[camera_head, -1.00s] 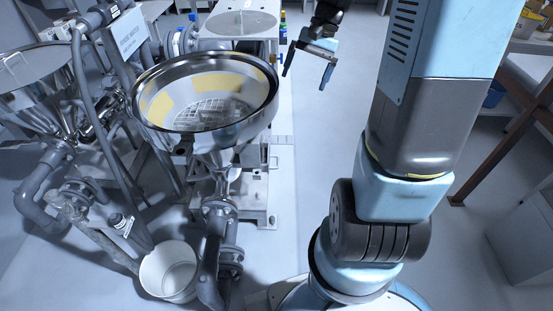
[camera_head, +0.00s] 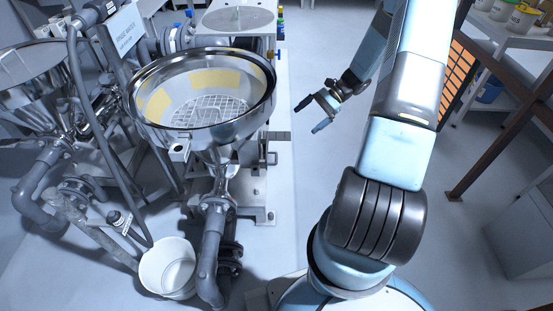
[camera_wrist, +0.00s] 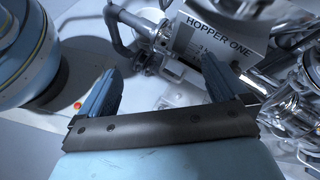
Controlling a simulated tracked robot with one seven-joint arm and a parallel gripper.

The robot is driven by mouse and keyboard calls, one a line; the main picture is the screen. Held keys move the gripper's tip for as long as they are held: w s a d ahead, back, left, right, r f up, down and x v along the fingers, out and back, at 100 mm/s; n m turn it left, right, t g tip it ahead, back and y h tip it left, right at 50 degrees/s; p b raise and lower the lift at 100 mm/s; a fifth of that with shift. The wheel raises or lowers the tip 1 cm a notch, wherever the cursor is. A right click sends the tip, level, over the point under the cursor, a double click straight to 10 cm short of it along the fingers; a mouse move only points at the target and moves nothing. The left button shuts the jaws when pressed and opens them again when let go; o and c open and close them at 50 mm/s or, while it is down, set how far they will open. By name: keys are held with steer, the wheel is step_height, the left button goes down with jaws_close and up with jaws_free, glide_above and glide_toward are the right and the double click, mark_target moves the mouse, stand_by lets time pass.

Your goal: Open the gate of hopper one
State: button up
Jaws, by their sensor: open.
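A large steel hopper (camera_head: 205,92) with a wide round rim, yellow patches and a wire grate inside stands left of centre in the head view. Its cone narrows to a neck (camera_head: 222,178) above grey pipework. A label plate reading HOPPER ONE (camera_wrist: 213,32) shows at the top of the wrist view, with shiny steel fittings (camera_wrist: 305,88) at the right edge. I cannot make out the gate for certain. My gripper (camera_head: 312,114) is open and empty, in free air to the right of the hopper. Its two spread fingers (camera_wrist: 160,72) also show in the wrist view, with nothing between them.
A white bucket (camera_head: 168,268) stands on the floor below the hopper. A second steel hopper (camera_head: 35,75) is at the far left. Grey pipes and a hose (camera_head: 85,100) run between them. A brown metal frame (camera_head: 500,150) stands at right. The floor (camera_head: 300,190) beside my gripper is clear.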

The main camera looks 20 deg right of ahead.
mark_target(276, 157)
step_height(276, 157, down, 21)
steer(key=s+d+m+t+y, duration=0.2)
steer(key=m+t+y, duration=0.45)
steer(key=m, duration=0.25)
steer(key=shift+t+h, duration=0.35)
steer(key=shift+h, duration=0.1)
steer(key=x, duration=1.4)
steer(key=shift+w+a+f, duration=0.1)
steer(key=shift+w+f, duration=0.15)
steer(key=shift+c, duration=0.2)
